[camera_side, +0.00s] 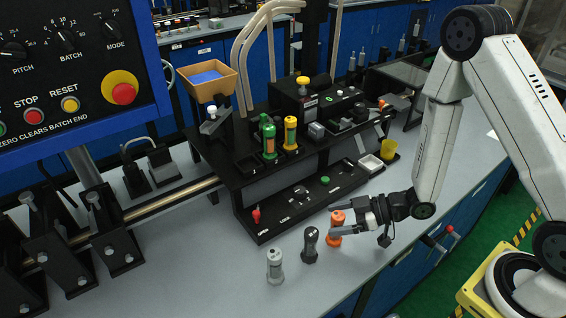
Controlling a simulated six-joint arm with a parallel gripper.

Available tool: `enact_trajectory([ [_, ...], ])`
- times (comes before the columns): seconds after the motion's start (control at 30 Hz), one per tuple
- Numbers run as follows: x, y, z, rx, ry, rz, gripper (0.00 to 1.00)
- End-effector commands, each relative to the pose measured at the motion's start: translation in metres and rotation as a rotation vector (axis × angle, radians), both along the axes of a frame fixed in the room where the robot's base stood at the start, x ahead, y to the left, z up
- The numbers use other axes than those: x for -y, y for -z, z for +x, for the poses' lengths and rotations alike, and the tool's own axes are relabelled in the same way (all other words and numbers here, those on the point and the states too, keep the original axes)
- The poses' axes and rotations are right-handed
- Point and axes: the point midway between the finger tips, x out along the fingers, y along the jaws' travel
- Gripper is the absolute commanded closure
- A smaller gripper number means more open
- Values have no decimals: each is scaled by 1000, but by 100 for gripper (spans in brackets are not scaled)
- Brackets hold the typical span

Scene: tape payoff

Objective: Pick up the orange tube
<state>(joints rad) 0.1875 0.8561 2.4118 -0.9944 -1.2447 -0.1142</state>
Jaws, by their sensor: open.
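The orange tube (337,220) stands upright on the grey bench top, in front of the black fixture. My gripper (338,218) reaches in from the right, low over the bench. Its jaws are open and at the tube, with one finger on the near side of it. The far finger is hard to make out. Part of the tube's lower half is hidden behind the near finger.
A black tube (310,245) and a grey tube (274,266) stand left of the orange tube. Green (268,140) and yellow (290,135) tubes stand on the black fixture (285,200) behind. The bench (225,285) is clear at front left.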

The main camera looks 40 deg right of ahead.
Motion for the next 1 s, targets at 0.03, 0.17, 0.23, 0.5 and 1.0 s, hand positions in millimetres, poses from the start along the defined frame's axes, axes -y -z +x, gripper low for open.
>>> enact_trajectory([
  [0.03,-5,2,3,1,-4,0,13],
  [0.17,-11,6,9,0,-2,0,13],
  [0.23,-13,7,11,0,-1,0,13],
  [0.5,-14,8,12,0,1,0,13],
  [1.0,-14,7,12,0,1,0,80],
])
